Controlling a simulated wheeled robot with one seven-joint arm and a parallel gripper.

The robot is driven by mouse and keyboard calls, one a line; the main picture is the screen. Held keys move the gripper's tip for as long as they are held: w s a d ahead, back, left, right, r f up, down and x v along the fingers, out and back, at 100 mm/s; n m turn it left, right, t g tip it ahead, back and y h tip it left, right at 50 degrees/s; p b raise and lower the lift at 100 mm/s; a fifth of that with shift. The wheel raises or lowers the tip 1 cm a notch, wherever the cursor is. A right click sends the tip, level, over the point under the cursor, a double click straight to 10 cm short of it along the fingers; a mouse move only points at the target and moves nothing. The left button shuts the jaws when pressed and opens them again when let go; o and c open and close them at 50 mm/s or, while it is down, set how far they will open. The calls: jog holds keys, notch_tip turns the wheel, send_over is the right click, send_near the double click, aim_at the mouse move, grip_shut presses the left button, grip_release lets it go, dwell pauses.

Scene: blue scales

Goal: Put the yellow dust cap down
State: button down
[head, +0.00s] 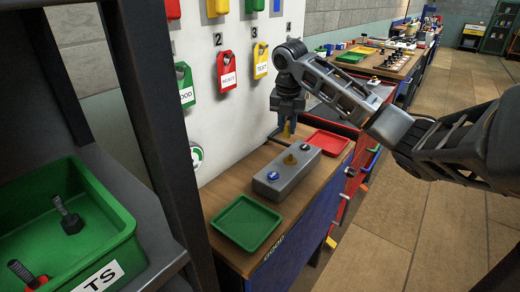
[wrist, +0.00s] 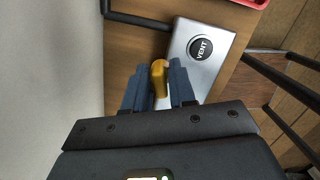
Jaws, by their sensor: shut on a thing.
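My gripper (head: 286,128) is shut on the yellow dust cap (wrist: 158,78), which sits between the two blue-grey fingers (wrist: 158,92) in the wrist view. In the head view the cap is a small yellow bit at the fingertips, partly hidden by them. The gripper is at the back of the grey box (head: 268,189) on the wooden bench (head: 214,196). In the wrist view the cap overlaps the left edge of the box (wrist: 216,72). I cannot tell its height above the bench.
A green tray (head: 247,223) lies in front and a red tray (head: 328,142) behind. Hanging tags (head: 227,71) line the wall. A dark post (head: 150,120) stands left.

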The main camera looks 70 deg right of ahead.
jog(key=w+a+f, duration=0.1)
jog(key=w, duration=0.1)
jog(key=w+a+f, duration=0.1)
jog(key=w+f, duration=0.1)
jog(key=w+a+f+p, duration=0.1)
jog(key=w, duration=0.1)
jog(key=shift+w+a+f, duration=0.1)
jog(key=shift+a+f, duration=0.05)
jog(key=shift+a, duration=0.05)
jog(key=shift+f+p, duration=0.35)
jog(key=shift+f, duration=1.65)
jog(key=shift+f, duration=0.1)
jog(key=c, duration=0.9)
grip_release()
jog(key=shift+c, duration=0.2)
notch_tip(320, 180, up, 12)
jog(key=a+b, duration=0.1)
jog(key=shift+a, duration=0.4)
jog(key=shift+s, duration=0.2)
